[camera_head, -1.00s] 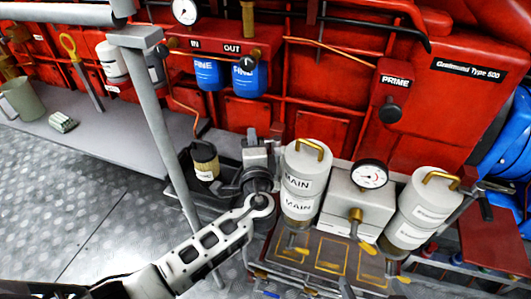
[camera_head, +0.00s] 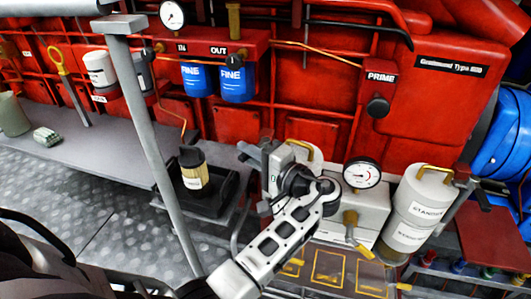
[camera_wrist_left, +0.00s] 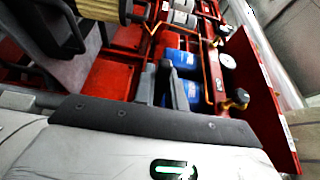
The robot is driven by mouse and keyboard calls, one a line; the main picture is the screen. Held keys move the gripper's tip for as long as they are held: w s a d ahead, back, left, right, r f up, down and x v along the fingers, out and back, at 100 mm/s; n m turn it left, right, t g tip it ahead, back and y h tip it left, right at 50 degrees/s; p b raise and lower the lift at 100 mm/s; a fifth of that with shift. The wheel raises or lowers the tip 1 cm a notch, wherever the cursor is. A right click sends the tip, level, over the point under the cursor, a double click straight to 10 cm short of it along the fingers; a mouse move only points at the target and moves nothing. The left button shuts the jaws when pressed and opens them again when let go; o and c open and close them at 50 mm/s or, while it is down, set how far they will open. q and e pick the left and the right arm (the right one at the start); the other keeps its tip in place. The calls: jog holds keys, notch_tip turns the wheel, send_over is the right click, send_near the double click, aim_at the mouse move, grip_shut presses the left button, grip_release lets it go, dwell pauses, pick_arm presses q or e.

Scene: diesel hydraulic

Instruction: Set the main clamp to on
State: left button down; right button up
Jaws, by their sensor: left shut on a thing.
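The main canister (camera_head: 298,153), with its yellow handle on top, stands left of the gauge block. My left forearm and wrist cover most of it, including its MAIN labels. My left gripper (camera_head: 252,152) is at the canister's upper left side, shut on what appears to be the main clamp. The clamp is largely hidden by the gripper, so its setting cannot be read. In the left wrist view the dark fingers (camera_wrist_left: 163,88) are close together, and what lies between them is unclear. My right gripper is not in view.
The standby canister (camera_head: 418,208) stands right of the pressure gauge (camera_head: 361,173). A pleated filter (camera_head: 194,177) with a black top stands in a dark tray left of my gripper. Blue FINE filters (camera_head: 238,82) hang behind. A grey post (camera_head: 150,130) rises at left.

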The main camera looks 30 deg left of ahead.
pick_arm(q)
jog(key=shift+g, duration=0.4)
jog(key=c, duration=1.4)
grip_release()
jog(key=shift+c, duration=0.2)
jog(key=shift+d, duration=0.1)
